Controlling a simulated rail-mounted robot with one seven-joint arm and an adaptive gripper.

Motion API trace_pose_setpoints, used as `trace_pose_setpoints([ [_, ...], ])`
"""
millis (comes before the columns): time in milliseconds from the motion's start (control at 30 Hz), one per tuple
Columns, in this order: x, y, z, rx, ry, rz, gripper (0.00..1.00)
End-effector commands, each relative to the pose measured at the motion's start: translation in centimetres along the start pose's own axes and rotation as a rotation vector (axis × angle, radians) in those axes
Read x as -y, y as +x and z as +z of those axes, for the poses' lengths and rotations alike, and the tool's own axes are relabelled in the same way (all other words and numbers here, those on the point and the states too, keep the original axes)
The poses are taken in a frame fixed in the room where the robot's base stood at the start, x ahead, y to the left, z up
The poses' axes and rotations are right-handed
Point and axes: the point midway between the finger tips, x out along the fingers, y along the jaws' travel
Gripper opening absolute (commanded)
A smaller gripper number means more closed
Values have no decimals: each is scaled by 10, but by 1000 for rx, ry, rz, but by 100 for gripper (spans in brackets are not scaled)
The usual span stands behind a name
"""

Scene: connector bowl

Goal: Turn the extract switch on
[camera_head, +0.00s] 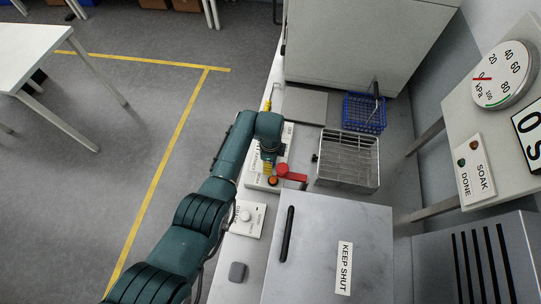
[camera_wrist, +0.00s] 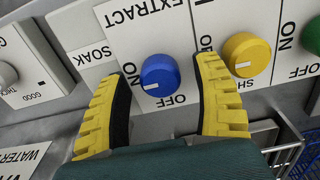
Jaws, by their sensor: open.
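The extract switch is a round blue knob (camera_wrist: 160,75) on a white panel labelled EXTRACT, with ON at its upper left and OFF below it. Its white pointer mark is on the lower-left side; I cannot tell surely which label it points to. My gripper (camera_wrist: 163,70) is open, with one yellow, black-padded finger on each side of the knob. Gaps show between knob and fingers in this view. In the head view my gripper (camera_head: 267,168) is over the white switch panel (camera_head: 254,181), and the blue knob is hidden by my arm.
A yellow knob (camera_wrist: 246,54) stands just right of my right finger, with a green knob (camera_wrist: 313,36) beyond. In the head view a red handle (camera_head: 290,174) is close beside my gripper. A metal rack (camera_head: 347,181) and a blue basket (camera_head: 363,113) stand to the right.

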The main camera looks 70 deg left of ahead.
Motion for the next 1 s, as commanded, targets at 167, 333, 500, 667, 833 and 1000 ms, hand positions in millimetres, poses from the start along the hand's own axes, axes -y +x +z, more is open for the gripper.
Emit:
trace_pose_setpoints([
  [167,1,-30,0,0,0,-6,66],
  [333,1,-74,0,0,0,-6,66],
  [500,0,-106,0,0,0,-2,66],
  [667,0,-117,0,0,0,0,66],
  [833,0,-118,0,0,0,1,66],
  [1000,0,-118,0,0,0,0,66],
])
